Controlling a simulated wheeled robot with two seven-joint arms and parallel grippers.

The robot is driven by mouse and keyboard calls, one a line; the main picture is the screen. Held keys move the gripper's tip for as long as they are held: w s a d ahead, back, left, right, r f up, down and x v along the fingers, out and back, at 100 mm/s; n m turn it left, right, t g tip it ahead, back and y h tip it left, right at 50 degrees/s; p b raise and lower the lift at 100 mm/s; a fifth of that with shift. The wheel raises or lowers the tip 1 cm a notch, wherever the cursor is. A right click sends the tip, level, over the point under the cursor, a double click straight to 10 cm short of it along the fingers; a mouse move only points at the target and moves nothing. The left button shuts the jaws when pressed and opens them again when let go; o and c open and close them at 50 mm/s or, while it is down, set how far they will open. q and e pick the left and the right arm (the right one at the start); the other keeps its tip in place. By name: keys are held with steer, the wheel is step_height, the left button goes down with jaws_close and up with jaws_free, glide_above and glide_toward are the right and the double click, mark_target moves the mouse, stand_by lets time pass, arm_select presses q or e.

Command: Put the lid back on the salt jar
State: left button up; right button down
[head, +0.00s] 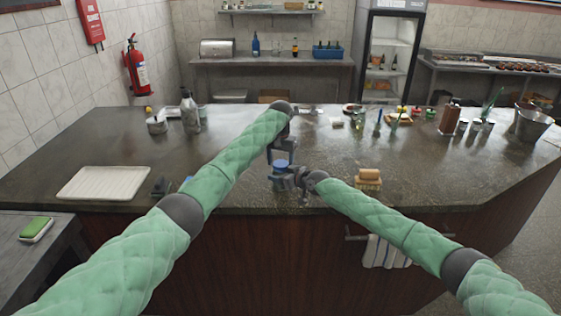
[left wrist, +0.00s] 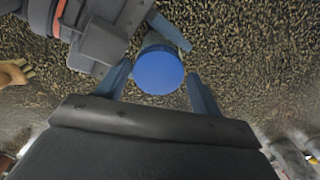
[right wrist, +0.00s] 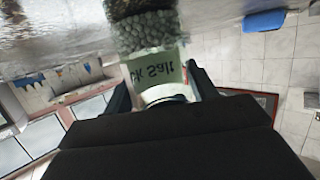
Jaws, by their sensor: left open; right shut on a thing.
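The salt jar (right wrist: 155,60) is clear glass with pale grains and a "Salt" label, and it appears inverted in the right wrist view. My right gripper (head: 284,179) is shut on it near the front edge of the counter. The round blue lid (left wrist: 158,72) is at the top of the jar, and it also shows in the head view (head: 280,164). Whether it is seated fully cannot be told. My left gripper (left wrist: 158,66) is open above the jar, with one finger on each side of the lid. The jar's lower part is mostly hidden in the head view.
The counter (head: 230,185) has a white tray (head: 103,183) at the left and a wooden block (head: 368,180) right of the jar. Bottles and a metal bucket (head: 530,122) stand farther back. A striped towel (head: 385,252) hangs on the counter front.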

arm_select(q)
steer(key=shift+d, duration=0.25)
steer(key=shift+s+r, duration=0.1)
steer(key=shift+r, duration=2.3)
steer(key=shift+a, duration=0.1)
steer(key=shift+c, duration=0.4)
steer(key=shift+w+a+r, duration=0.15)
steer(key=shift+w+r, duration=0.1)
steer(key=shift+r, duration=0.35)
steer(key=shift+w+a+r, duration=0.15)
steer(key=shift+w+r, duration=0.1)
steer(key=shift+r, duration=0.3)
steer(key=shift+s+r+n, duration=0.1)
steer(key=shift+r+n, duration=0.2)
steer(key=shift+r, duration=0.1)
steer(key=shift+s+d+n, duration=0.1)
steer(key=shift+s+n, duration=0.05)
steer(key=shift+n, duration=0.35)
steer(key=shift+s+d+n, duration=0.15)
steer(key=shift+s+n, duration=0.05)
steer(key=shift+n, duration=1)
